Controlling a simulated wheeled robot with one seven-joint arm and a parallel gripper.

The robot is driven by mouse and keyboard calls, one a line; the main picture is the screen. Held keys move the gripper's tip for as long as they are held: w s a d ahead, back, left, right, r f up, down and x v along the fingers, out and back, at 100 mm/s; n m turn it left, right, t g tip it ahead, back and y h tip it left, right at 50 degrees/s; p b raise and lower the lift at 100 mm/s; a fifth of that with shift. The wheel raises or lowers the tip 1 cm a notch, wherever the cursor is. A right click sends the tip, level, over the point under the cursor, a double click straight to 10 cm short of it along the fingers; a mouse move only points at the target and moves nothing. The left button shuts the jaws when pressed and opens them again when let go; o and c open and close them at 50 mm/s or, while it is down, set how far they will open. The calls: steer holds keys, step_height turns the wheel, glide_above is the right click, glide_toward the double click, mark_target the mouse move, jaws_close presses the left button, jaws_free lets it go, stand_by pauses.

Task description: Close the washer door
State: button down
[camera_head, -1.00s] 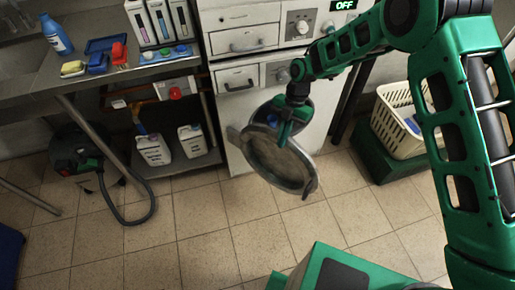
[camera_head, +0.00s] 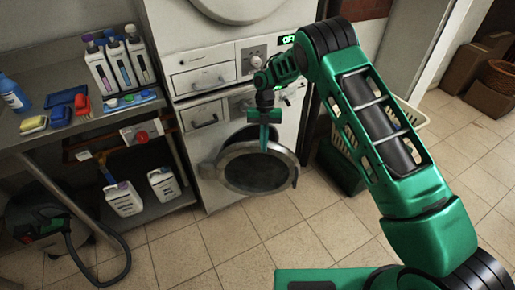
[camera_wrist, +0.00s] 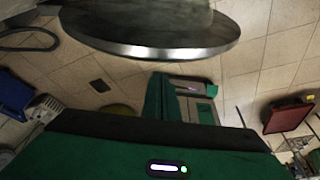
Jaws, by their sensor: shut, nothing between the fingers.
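The washer (camera_head: 215,195) is the lower white machine against the back wall. Its round door (camera_head: 258,172), with a grey rim and dark glass, stands open, angled out from the front. Part of the opening shows behind its upper edge. My gripper (camera_head: 264,146) points down at the upper part of the door, overlapping its rim in the head view. Its fingers look shut and empty; whether they touch the door is unclear. In the wrist view the door's pale metal rim (camera_wrist: 150,49) crosses the top, close to the camera.
A steel bench (camera_head: 40,130) with bottles and sponges is left of the washer. Two white jugs stand on its low shelf. A vacuum cleaner (camera_head: 45,230) with a hose lies at lower left. A cream basket (camera_head: 350,150) is at right. The tiled floor in front is clear.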

stand_by(0.4)
steer(key=s, duration=0.4)
steer(key=v, duration=1)
steer(key=s+d+f+m+t+y, duration=0.25)
steer(key=f+m+y, duration=0.3)
steer(key=m, duration=0.45)
steer(key=s+d+m+t, duration=0.6)
steer(key=d+m+t, duration=0.1)
steer(key=d+m, duration=0.2)
steer(key=h, duration=0.1)
glide_toward(278, 155)
step_height(278, 155, down, 4)
steer(key=s+a, duration=0.2)
steer(key=shift+w+d+f, duration=0.1)
steer(key=shift+w+f, duration=0.05)
steer(key=shift+w, duration=1.95)
